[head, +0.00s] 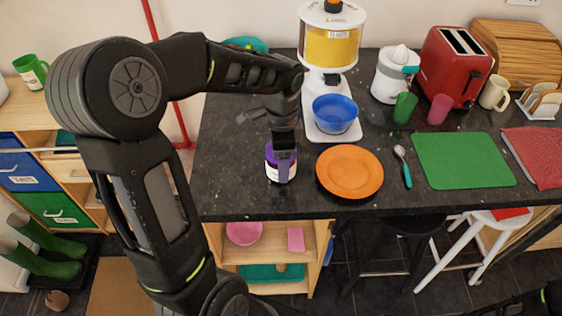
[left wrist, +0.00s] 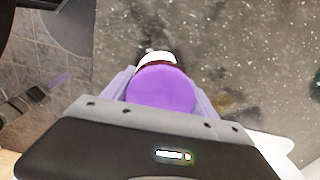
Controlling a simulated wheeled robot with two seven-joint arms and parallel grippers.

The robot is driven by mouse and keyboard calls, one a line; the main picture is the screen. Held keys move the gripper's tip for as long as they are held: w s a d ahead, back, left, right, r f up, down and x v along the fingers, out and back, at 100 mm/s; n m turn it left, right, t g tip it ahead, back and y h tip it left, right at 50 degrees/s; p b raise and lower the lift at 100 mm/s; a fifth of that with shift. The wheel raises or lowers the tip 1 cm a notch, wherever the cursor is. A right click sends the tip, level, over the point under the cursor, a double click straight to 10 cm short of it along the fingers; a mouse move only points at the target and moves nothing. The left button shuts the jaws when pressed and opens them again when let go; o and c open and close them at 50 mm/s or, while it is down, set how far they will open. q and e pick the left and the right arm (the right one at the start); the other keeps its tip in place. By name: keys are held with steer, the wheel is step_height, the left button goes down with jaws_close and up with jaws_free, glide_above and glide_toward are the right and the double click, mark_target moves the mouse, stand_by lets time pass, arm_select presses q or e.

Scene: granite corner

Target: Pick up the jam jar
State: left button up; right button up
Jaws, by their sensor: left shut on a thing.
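The jam jar (head: 271,172) has a purple lid and a dark body with a pale label. It stands at the front left of the dark granite counter, left of the orange plate. My left gripper (head: 283,158) comes down on it from above and is shut on it. In the left wrist view the purple lid (left wrist: 161,90) sits between the two fingers, with the white label edge just beyond. The gripper hides part of the jar. I cannot tell whether the jar's base touches the counter. My right gripper is not in view.
The orange plate (head: 349,172) lies close to the jar's right. Behind are a blue bowl (head: 335,114) under a cereal dispenser (head: 329,48), a juicer (head: 391,78) and a red toaster (head: 452,68). A green board (head: 463,161) lies right. The counter (head: 225,160) left of the jar is clear.

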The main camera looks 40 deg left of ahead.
arm_select(q)
steer(key=c, duration=0.3)
step_height(320, 180, up, 10)
steer(key=shift+r+b, duration=0.1)
steer(key=shift+b, duration=0.5)
steer(key=shift+a, duration=0.1)
stand_by(0.5)
